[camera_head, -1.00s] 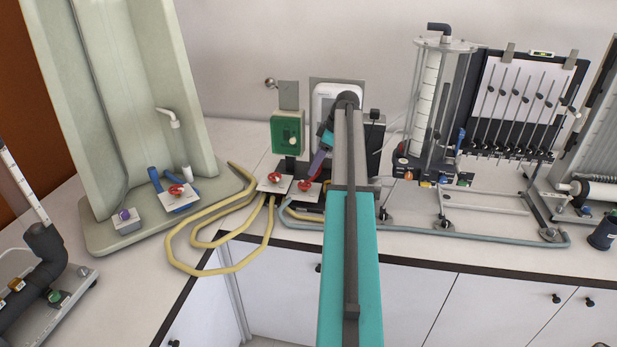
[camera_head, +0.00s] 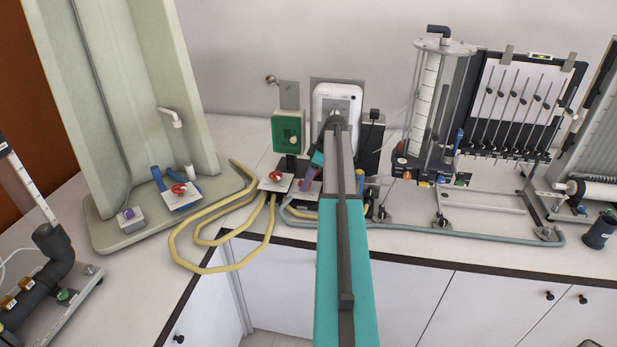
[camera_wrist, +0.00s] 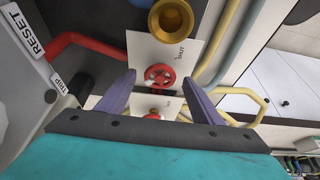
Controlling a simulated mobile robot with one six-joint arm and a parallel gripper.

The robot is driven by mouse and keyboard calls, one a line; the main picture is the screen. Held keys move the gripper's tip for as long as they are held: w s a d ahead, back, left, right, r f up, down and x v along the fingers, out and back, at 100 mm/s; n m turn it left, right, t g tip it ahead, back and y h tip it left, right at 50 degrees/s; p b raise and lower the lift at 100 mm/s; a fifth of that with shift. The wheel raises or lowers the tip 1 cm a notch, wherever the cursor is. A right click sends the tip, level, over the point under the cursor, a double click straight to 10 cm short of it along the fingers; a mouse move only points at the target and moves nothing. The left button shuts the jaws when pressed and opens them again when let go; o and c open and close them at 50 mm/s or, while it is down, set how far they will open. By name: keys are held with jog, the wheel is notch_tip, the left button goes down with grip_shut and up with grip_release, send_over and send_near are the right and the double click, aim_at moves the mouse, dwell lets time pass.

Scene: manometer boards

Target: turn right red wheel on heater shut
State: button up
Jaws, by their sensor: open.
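The heater, a white unit (camera_head: 336,100), stands against the back wall, partly behind my arm. In front of it, a red wheel (camera_head: 276,176) sits on a white plate at left. The place of the right red wheel is covered by my gripper (camera_head: 306,186), whose purple finger points down there. In the wrist view, my open gripper (camera_wrist: 158,79) has a purple finger on either side of a red wheel (camera_wrist: 159,76) on a white plate. A second red wheel (camera_wrist: 153,115) shows lower, partly hidden. I cannot tell whether the fingers touch either wheel.
A green box (camera_head: 288,130) stands left of the heater. Yellow hoses (camera_head: 205,240) loop over the counter edge. In the wrist view, a brass fitting (camera_wrist: 171,19) and a grey box with a RESET label (camera_wrist: 22,28) are close by. A manometer board (camera_head: 520,105) stands at right.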

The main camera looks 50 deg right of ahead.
jog(key=shift+c, duration=0.3)
jog(key=c, duration=1)
jog(key=shift+f+m+b, duration=0.1)
jog(key=shift+m+b, duration=0.2)
jog(key=shift+b, duration=0.15)
